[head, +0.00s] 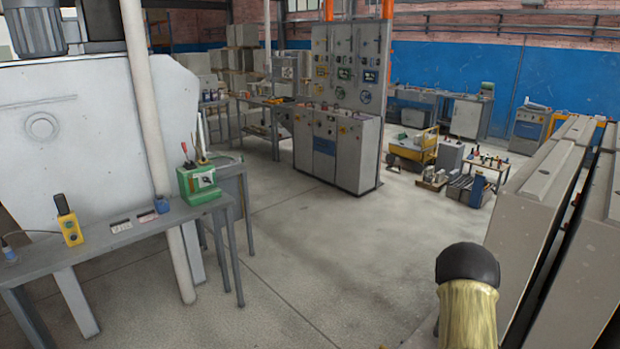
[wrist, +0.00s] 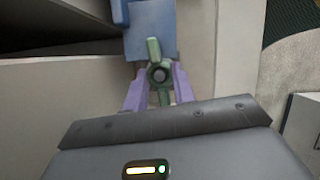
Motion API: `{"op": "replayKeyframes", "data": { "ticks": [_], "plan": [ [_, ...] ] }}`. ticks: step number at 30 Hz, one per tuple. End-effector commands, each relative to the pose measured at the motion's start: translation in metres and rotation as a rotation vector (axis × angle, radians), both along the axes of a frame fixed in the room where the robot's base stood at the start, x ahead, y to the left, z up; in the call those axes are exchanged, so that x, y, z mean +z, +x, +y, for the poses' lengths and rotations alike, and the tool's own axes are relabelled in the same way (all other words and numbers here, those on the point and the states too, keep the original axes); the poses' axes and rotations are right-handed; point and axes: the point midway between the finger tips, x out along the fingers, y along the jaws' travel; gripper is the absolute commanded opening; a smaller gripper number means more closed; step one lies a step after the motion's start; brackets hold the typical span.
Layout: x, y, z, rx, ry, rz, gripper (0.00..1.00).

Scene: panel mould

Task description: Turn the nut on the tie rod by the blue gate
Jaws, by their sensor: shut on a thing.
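In the wrist view a green winged nut (wrist: 154,50) sits around the grey round end of the tie rod (wrist: 160,75). One wing points up and one points down. The blue gate (wrist: 150,20) is directly above and behind the nut. My gripper (wrist: 159,88) has its two purple fingers on either side of the nut's middle and is shut on it. The lower wing is partly hidden by my gripper's grey housing. In the head view the gripper, nut and blue gate are not visible.
Tall grey mould panels (head: 545,190) stand at the right in the head view, with narrow dark gaps between them. A grey bench (head: 100,240) with a green box (head: 199,184) is at the left. The floor (head: 320,250) between is clear.

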Motion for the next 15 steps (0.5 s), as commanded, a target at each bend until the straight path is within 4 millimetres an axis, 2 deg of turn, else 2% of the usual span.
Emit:
{"op": "replayKeyframes", "data": {
  "ticks": [3, 8, 9, 12, 15],
  "plan": [
    [0.0023, 0.0033, -0.0028, -0.085, -0.005, -0.008, 0.0],
    [0.0026, 0.0032, -0.0026, -0.086, -0.005, -0.008, 0.0],
    [0.0027, 0.0032, -0.0026, -0.086, -0.006, -0.008, 0.3],
    [0.0025, 0.0027, -0.0023, -0.085, -0.005, -0.007, 0.49],
    [0.0017, 0.002, -0.0018, -0.085, -0.003, -0.005, 0.51]
  ]
}}
